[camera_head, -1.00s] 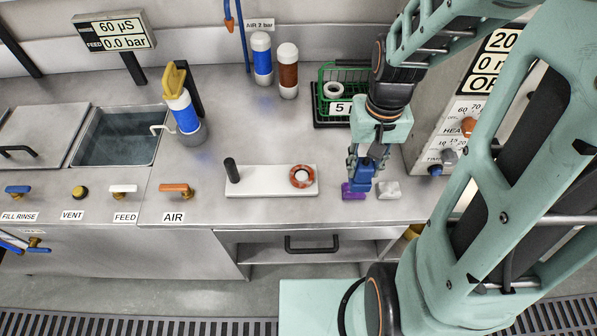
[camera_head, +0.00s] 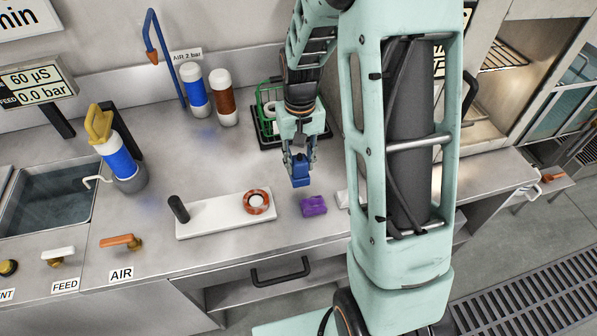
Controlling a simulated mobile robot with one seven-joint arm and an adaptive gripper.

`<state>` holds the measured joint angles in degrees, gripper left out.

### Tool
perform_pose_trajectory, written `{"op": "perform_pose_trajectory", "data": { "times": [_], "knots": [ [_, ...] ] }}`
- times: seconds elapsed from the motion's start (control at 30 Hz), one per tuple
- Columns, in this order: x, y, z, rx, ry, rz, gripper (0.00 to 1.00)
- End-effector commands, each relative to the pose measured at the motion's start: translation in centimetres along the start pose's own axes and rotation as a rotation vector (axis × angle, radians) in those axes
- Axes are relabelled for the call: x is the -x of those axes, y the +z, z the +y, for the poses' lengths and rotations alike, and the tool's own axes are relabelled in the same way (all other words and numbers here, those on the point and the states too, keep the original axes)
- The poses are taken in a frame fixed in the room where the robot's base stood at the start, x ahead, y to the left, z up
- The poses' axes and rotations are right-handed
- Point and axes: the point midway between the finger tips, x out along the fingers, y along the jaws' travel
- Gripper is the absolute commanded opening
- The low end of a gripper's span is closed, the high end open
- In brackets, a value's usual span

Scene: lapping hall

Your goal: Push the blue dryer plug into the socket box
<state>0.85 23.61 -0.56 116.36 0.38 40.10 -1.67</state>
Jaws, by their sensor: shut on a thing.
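My gripper (camera_head: 299,165) is shut on a blue block-like piece, the blue dryer plug (camera_head: 300,177), which hangs below the fingers. It appears to be held above the steel bench, just behind and left of a purple block (camera_head: 314,206); its exact height is hard to tell. I cannot make out a socket box in this view; my arm covers much of the right side of the bench.
A white block (camera_head: 343,198) is partly hidden by my arm. A white board (camera_head: 216,222) with a black peg and a reddish ring (camera_head: 257,202) lies left. Bottles (camera_head: 194,92) stand at the back.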

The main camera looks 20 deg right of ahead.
Motion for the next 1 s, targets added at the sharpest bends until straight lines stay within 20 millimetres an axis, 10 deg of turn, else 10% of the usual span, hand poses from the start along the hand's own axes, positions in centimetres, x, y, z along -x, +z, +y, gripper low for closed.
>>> {"op": "perform_pose_trajectory", "data": {
  "times": [0.3,0.77,0.8,1.0],
  "knots": [
    [-3.8,-0.8,0.0,0.0,0.0,0.001,0.02],
    [-4.3,-0.8,0.0,0.0,0.0,0.001,0.02],
    [-4.2,-0.8,0.0,0.0,0.0,0.001,0.33],
    [-4.2,-0.8,0.0,0.0,0.0,0.001,0.46]
  ]
}}
